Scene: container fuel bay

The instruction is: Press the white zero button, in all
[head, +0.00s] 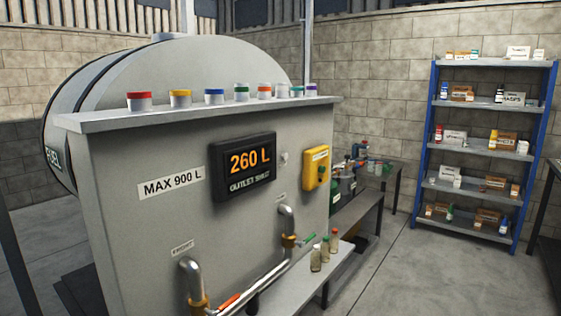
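A small white button (284,158) sits on the grey front panel (120,230) of the tank, just right of the black display (243,166). It looks like the zero button, but any marking on it is too small to read. The display shows "260 L" in orange, with a line of text below it that begins "OUTLET". Neither of my grippers is in the head view, and nothing covers the button.
A yellow box (316,168) is mounted right of the button. Bent metal pipes (265,280) stick out below the display. Several coloured-lid jars line the top ledge (190,114). Bottles stand on a low shelf (330,260). A blue rack (490,150) stands right; floor before it is clear.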

